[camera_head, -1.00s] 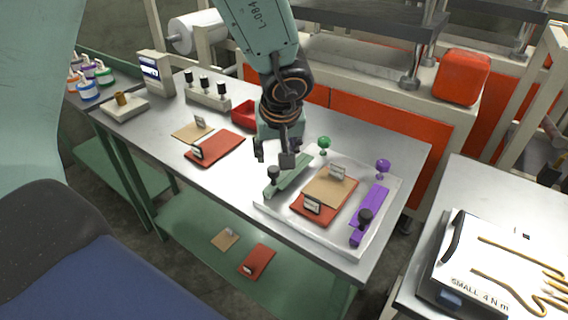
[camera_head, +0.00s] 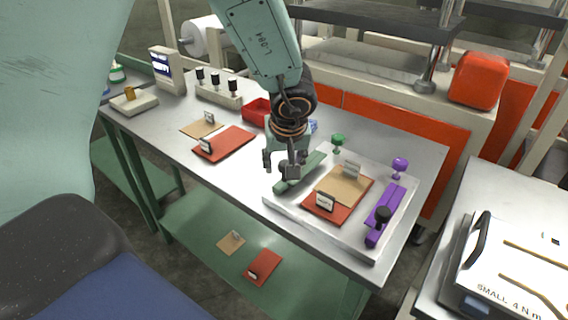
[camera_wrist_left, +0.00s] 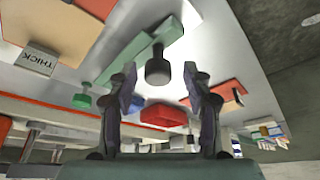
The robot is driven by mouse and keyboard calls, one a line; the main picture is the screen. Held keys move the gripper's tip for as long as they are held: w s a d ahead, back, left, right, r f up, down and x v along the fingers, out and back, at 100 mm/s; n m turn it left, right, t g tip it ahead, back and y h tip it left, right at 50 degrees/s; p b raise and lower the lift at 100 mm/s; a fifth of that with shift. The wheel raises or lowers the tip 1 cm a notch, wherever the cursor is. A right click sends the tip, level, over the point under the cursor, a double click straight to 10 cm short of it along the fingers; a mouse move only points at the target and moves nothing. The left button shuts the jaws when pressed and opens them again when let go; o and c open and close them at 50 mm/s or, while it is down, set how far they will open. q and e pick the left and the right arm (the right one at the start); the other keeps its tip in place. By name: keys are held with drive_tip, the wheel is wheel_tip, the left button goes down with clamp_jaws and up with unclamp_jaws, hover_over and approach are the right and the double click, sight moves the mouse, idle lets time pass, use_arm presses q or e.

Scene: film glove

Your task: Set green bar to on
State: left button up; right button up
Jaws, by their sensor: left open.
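The green bar (camera_head: 314,161) lies along the left edge of a pale plate (camera_head: 285,208) on the steel table. In the left wrist view the green bar (camera_wrist_left: 135,50) shows with its black knob (camera_wrist_left: 158,68). My left gripper (camera_head: 281,168) is over the near end of the bar, open, and hides most of the knob in the head view. In the left wrist view the knob appears between the open fingers of my left gripper (camera_wrist_left: 160,82), with gaps on both sides. A green round-topped peg (camera_head: 338,141) stands near the bar's far end. My right gripper is out of view.
A purple bar (camera_head: 379,228) with a black knob and a purple peg (camera_head: 400,165) are on the plate's right side. Tan and red sheets (camera_head: 340,188) with labels lie between the bars. A red tray (camera_head: 257,112) stands behind my gripper.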

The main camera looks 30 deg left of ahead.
use_arm(q)
drive_tip(key=shift+d+r, duration=0.1)
drive_tip(key=shift+d, duration=0.15)
drive_tip(key=shift+c, duration=1.1)
drive_tip(key=shift+a, duration=0.15)
drive_tip(key=c, duration=0.5)
clamp_jaws()
